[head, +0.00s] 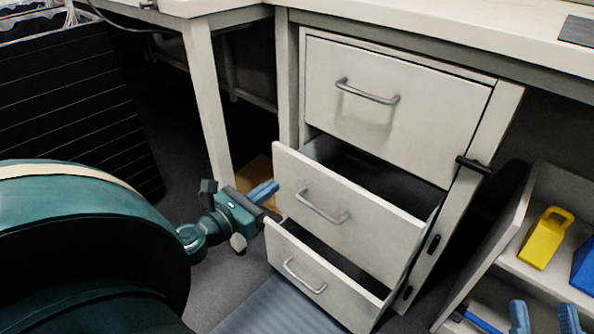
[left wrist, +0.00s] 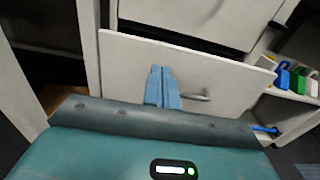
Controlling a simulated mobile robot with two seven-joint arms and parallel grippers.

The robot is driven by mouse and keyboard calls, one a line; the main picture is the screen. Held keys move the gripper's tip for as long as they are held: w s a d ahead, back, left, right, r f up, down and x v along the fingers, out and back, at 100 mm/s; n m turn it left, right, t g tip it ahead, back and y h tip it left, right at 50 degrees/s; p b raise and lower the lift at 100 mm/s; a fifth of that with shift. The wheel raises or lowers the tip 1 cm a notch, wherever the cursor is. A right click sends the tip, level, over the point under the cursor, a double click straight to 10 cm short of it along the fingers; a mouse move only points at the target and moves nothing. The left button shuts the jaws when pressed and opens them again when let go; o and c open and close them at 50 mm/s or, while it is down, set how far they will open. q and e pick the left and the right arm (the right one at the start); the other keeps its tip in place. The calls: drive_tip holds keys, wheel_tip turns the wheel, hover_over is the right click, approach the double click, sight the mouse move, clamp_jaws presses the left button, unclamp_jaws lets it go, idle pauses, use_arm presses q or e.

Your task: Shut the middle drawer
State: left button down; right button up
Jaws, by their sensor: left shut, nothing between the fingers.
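The middle drawer (head: 365,233) of the white cabinet is pulled out, with its dark inside showing behind the front and a grey bar handle (head: 322,208) on it. My left gripper (head: 270,188) is shut and empty, its blue fingers beside the left edge of the middle drawer's front. In the left wrist view the shut fingers (left wrist: 160,72) point at a drawer front (left wrist: 125,75), left of its handle (left wrist: 195,97); I cannot tell whether they touch it. My right gripper (head: 545,317) is at the bottom right, its two blue fingers apart.
The top drawer (head: 400,125) is shut. The bottom drawer (head: 318,278) is also pulled out, below the middle one. A white shelf (head: 520,208) with a yellow item (head: 546,238) and a blue item (head: 584,268) stands right. A table leg (head: 207,95) stands left of the cabinet.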

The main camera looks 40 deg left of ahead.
sight(306, 163)
use_arm(q)
drive_tip(key=w, duration=0.9)
drive_tip(key=shift+w+d, duration=0.25)
drive_tip(key=shift+d, duration=0.1)
use_arm(e)
drive_tip(key=shift+s+f, duration=0.1)
drive_tip(key=shift+f, duration=0.2)
use_arm(q)
drive_tip(key=shift+w, duration=0.1)
drive_tip(key=w+p, duration=0.1)
drive_tip(key=w, duration=0.7)
drive_tip(key=shift+w+d, duration=0.4)
use_arm(e)
drive_tip(key=shift+s+a+f+m+g+h, duration=0.15)
drive_tip(key=shift+f+m+g+h, duration=0.15)
drive_tip(key=shift+f+m+h, duration=0.15)
